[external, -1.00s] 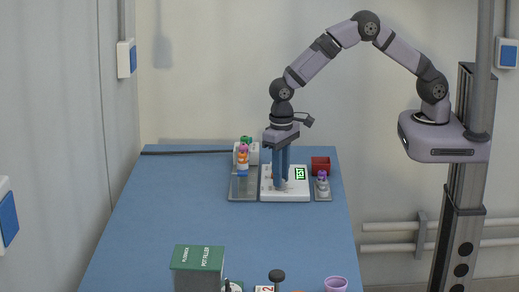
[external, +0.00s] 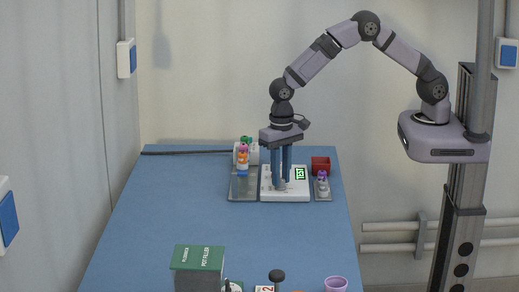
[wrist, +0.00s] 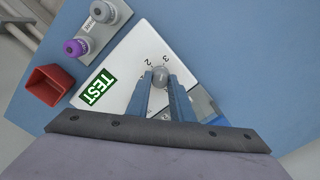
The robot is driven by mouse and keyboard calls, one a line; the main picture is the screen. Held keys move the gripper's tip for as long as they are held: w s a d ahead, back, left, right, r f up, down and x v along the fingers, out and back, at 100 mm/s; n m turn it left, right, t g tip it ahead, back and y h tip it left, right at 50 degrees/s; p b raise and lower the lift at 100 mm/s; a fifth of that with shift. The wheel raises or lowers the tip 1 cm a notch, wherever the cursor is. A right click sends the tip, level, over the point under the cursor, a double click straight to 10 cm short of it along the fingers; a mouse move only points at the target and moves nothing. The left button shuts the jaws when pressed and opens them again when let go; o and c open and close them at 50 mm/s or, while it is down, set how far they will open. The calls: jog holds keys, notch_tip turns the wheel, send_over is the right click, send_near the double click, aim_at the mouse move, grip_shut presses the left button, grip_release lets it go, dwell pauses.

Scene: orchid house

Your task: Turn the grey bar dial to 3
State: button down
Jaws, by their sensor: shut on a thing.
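The grey bar dial (wrist: 160,76) sits on a white panel (wrist: 129,45) with printed numbers; a 2 and a 3 show just past it in the wrist view. My gripper (wrist: 159,82) points down with its two blue fingers closed on the dial, one on each side. In the external view my gripper (external: 281,186) reaches down to the white panel (external: 267,194), and its fingers mostly hide the dial. Which number the bar points to cannot be told.
A green TEST display (external: 300,173) is on the panel. A red box (external: 320,164) and a grey tray with small bottles (external: 322,185) stand to the right. Another tray (external: 243,190) with coloured figures lies left. A green box (external: 198,262) stands in front; the mid-table is clear.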

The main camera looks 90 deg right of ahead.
aim_at(281, 179)
jog(key=c, duration=1.6)
grip_release()
jog(key=shift+o, duration=0.2)
jog(key=shift+r, duration=0.15)
notch_tip(281, 179, up, 6)
jog(key=shift+r+b, duration=0.25)
jog(key=shift+b, duration=0.75)
jog(key=shift+r, duration=0.35)
